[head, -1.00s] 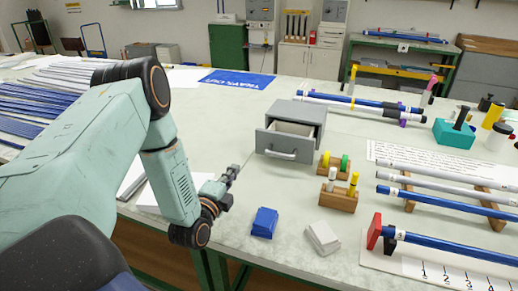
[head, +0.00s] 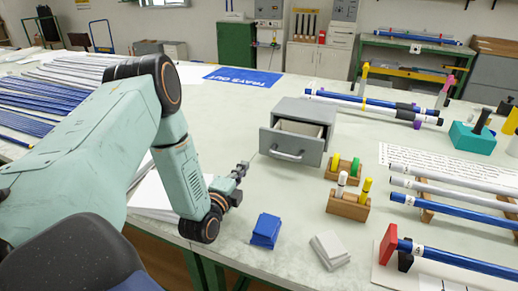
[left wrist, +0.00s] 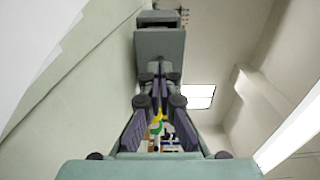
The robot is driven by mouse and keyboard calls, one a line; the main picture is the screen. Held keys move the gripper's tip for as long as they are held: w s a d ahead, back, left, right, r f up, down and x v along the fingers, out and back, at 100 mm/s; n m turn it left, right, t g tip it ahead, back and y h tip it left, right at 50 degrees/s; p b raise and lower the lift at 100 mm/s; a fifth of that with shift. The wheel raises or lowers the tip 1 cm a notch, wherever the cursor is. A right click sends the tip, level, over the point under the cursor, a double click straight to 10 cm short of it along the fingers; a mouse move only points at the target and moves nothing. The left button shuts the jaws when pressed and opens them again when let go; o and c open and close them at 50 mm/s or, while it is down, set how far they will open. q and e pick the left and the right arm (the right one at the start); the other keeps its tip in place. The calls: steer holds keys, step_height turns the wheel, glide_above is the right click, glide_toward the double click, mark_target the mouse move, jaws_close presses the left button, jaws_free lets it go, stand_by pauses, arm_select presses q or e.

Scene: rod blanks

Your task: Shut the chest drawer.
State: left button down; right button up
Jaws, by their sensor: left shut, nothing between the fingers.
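The small grey chest (head: 312,112) stands on the table in the middle of the head view. Its drawer (head: 291,144) is pulled partly out, with a bar handle (head: 287,155) on the front. The open top of the drawer shows a pale inside with nothing visible in it. My left gripper (head: 243,166) is shut and empty, left of the drawer front and apart from it. In the left wrist view, the grey drawer front (left wrist: 160,45) shows beyond my fingertips, which hide its lower part. My right gripper is not in view.
A blue block (head: 266,230) and a pale block (head: 329,250) lie in front of the chest. Two small wooden racks with coloured plugs (head: 348,206) stand right of the drawer. Rods lie behind and to the right.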

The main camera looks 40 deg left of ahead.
mark_target(263, 143)
arm_select(q)
steer(key=b+x, duration=0.1)
steer(key=x, duration=0.6)
steer(key=b+x, duration=0.1)
steer(key=x, duration=0.3)
steer(key=shift+w+d+b, duration=0.2)
steer(key=shift+d+b, duration=0.05)
steer(key=shift+b, duration=0.1)
steer(key=shift+w+r, duration=0.1)
steer(key=shift+w, duration=0.3)
steer(key=shift+s+a, duration=0.1)
steer(key=shift+a, duration=0.05)
